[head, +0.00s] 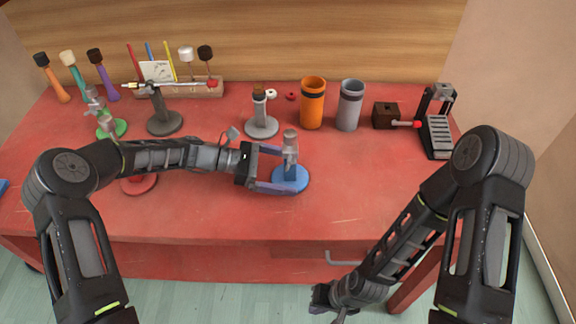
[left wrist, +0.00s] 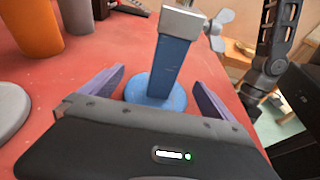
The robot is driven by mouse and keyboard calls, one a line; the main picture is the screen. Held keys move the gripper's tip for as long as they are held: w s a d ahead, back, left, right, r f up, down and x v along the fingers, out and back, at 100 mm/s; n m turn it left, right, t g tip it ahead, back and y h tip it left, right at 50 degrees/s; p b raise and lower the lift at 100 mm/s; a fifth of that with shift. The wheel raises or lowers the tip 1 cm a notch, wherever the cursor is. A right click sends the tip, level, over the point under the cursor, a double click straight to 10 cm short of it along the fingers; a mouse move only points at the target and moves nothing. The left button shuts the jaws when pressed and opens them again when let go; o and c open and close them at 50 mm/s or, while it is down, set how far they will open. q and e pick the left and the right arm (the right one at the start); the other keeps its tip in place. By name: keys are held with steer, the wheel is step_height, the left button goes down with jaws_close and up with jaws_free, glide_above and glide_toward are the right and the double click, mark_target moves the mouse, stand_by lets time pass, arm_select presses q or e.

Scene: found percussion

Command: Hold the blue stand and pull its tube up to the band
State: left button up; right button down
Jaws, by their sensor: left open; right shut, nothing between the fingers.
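The blue stand (head: 291,180) stands upright on the red table, with a round base, a blue post and a grey top piece (head: 290,141). In the left wrist view the blue stand (left wrist: 172,70) carries a grey collar (left wrist: 184,24) with a wing screw (left wrist: 219,30) at its side. My left gripper (head: 278,168) is open, its two fingers on either side of the blue post. In the left wrist view my left gripper (left wrist: 160,90) shows gaps between fingers and post. No band can be made out on the stand. My right gripper (head: 325,300) is shut and empty, low in front of the table.
A grey stand (head: 262,125), an orange cup (head: 312,105) and a grey cup (head: 349,108) stand behind the blue stand. A green stand (head: 112,128) and a red stand (head: 138,185) are to the left. The table (head: 390,190) is clear right of the blue stand.

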arm_select(q)
steer(key=c, duration=2.1)
steer(key=shift+o, duration=0.2)
